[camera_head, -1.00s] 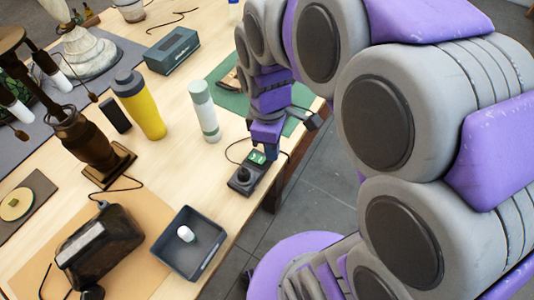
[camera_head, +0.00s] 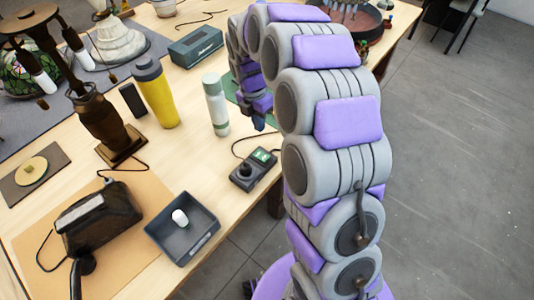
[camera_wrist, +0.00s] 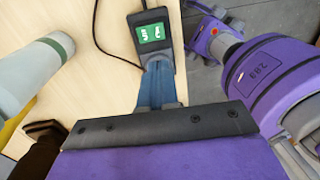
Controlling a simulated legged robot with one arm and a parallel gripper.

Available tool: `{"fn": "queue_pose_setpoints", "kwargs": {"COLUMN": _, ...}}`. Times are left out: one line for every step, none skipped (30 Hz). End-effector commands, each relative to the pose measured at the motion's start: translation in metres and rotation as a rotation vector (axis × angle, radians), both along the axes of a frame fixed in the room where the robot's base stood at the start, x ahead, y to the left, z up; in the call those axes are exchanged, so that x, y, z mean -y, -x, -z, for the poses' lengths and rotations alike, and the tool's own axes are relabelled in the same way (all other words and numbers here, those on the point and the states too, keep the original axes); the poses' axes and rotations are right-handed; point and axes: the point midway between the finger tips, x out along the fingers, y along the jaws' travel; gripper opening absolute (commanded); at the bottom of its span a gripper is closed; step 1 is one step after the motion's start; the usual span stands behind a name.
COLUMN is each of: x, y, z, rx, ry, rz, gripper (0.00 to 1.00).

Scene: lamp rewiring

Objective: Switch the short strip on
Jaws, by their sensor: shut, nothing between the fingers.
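The short strip (camera_head: 253,170) is a small dark block near the table's right edge, with a black plug (camera_head: 244,171) in its near end and a green rocker switch (camera_head: 263,156) at its far end. The switch looks bright green, with white marks, in the wrist view (camera_wrist: 151,33). My gripper (camera_head: 259,124) is shut and empty, beyond the strip and apart from it in the head view. In the wrist view its blue fingers (camera_wrist: 158,80) overlap the lower end of the strip, hiding part of it.
A pale green-capped bottle (camera_head: 216,105) and a yellow bottle (camera_head: 156,92) stand left of the gripper. A dark tray (camera_head: 182,252) with a white object (camera_head: 180,217) lies nearer. A cord runs from the strip. The table edge is just right of the strip.

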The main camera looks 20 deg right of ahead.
Motion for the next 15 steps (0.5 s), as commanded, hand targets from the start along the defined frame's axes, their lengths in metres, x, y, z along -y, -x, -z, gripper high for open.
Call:
{"fn": "queue_pose_setpoints", "kwargs": {"x": 0.0011, "y": -0.0013, "z": 0.0014, "rx": -0.001, "ry": -0.001, "rz": -0.008, "gripper": 0.0}}
{"fn": "queue_pose_setpoints", "kwargs": {"x": 0.002, "y": -0.0018, "z": 0.0014, "rx": 0.0, "ry": -0.002, "rz": -0.01, "gripper": 0.0}}
{"fn": "queue_pose_setpoints", "kwargs": {"x": 0.0037, "y": -0.002, "z": 0.0014, "rx": -0.001, "ry": -0.003, "rz": -0.012, "gripper": 0.0}}
{"fn": "queue_pose_setpoints", "kwargs": {"x": 0.005, "y": -0.0021, "z": 0.0014, "rx": 0.0, "ry": -0.004, "rz": -0.012, "gripper": 0.0}}
{"fn": "queue_pose_setpoints", "kwargs": {"x": 0.006, "y": -0.002, "z": 0.0012, "rx": 0.0, "ry": -0.005, "rz": -0.012, "gripper": 0.0}}
{"fn": "queue_pose_setpoints", "kwargs": {"x": 0.0064, "y": -0.002, "z": 0.0009, "rx": 0.0, "ry": -0.005, "rz": -0.012, "gripper": 0.0}}
{"fn": "queue_pose_setpoints", "kwargs": {"x": 0.0073, "y": -0.002, "z": 0.001, "rx": 0.001, "ry": -0.006, "rz": -0.011, "gripper": 0.0}}
{"fn": "queue_pose_setpoints", "kwargs": {"x": 0.0082, "y": -0.0019, "z": 0.0009, "rx": 0.0, "ry": -0.007, "rz": -0.01, "gripper": 0.0}}
{"fn": "queue_pose_setpoints", "kwargs": {"x": 0.0093, "y": -0.0019, "z": 0.0008, "rx": 0.0, "ry": -0.008, "rz": -0.01, "gripper": 0.0}}
{"fn": "queue_pose_setpoints", "kwargs": {"x": 0.0098, "y": -0.0019, "z": 0.0009, "rx": 0.001, "ry": -0.009, "rz": -0.01, "gripper": 0.0}}
{"fn": "queue_pose_setpoints", "kwargs": {"x": 0.0102, "y": -0.0019, "z": 0.0012, "rx": 0.001, "ry": -0.009, "rz": -0.009, "gripper": 0.0}}
{"fn": "queue_pose_setpoints", "kwargs": {"x": 0.0103, "y": -0.0017, "z": 0.0022, "rx": 0.001, "ry": -0.009, "rz": -0.009, "gripper": 0.0}}
{"fn": "queue_pose_setpoints", "kwargs": {"x": 0.0101, "y": -0.0016, "z": 0.0035, "rx": 0.0, "ry": -0.009, "rz": -0.009, "gripper": 0.0}}
{"fn": "queue_pose_setpoints", "kwargs": {"x": 0.0097, "y": -0.0015, "z": 0.0055, "rx": 0.0, "ry": -0.008, "rz": -0.009, "gripper": 0.0}}
{"fn": "queue_pose_setpoints", "kwargs": {"x": 0.009, "y": -0.0012, "z": 0.0091, "rx": 0.0, "ry": -0.007, "rz": -0.009, "gripper": 0.0}}
